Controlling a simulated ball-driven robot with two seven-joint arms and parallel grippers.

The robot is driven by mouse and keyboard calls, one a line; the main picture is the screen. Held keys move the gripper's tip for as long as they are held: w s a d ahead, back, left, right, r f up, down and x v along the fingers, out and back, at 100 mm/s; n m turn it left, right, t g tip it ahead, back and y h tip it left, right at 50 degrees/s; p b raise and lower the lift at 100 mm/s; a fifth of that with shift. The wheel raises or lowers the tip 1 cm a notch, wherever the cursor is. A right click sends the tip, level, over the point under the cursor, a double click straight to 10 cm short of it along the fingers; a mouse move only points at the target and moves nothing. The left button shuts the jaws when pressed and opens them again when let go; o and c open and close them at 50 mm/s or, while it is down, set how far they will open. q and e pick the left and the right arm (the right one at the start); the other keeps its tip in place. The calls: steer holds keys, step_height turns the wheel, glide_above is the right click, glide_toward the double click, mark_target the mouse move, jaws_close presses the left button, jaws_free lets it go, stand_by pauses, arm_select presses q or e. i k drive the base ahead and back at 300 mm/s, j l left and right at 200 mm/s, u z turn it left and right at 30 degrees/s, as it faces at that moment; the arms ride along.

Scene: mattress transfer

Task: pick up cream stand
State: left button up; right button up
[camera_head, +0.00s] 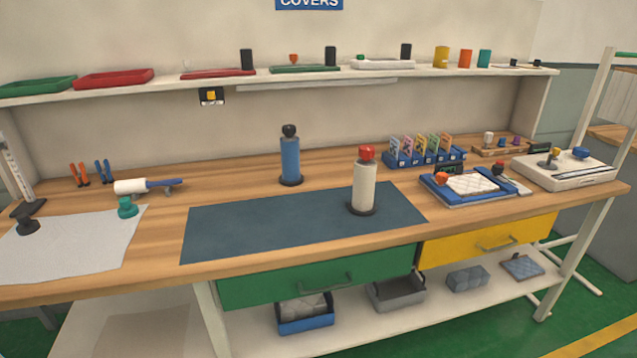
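The cream stand (364,187) is an upright cream cylinder with a red knob on top and a dark round base. It stands near the right part of the dark blue mat (290,226) on the wooden workbench. A similar blue stand (290,158) with a black knob stands upright behind it and to the left, at the mat's back edge. Neither of my grippers shows in the head view, and nothing touches the cream stand.
A blue tray with a white quilted pad (472,185) lies right of the mat, before a blue card rack (424,152). A white roller (131,186) and grey sheet (66,246) lie left. A shelf (210,84) runs above. The mat's left and middle are clear.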

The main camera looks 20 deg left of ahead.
mark_target(362, 204)
steer(key=i+l+u, duration=0.1)
steer(key=i+u, duration=0.15)
steer(key=u, duration=0.15)
steer(key=i+l+u, duration=0.15)
steer(key=u, duration=0.2)
steer(key=i+l+u, duration=0.25)
steer(key=u, duration=0.15)
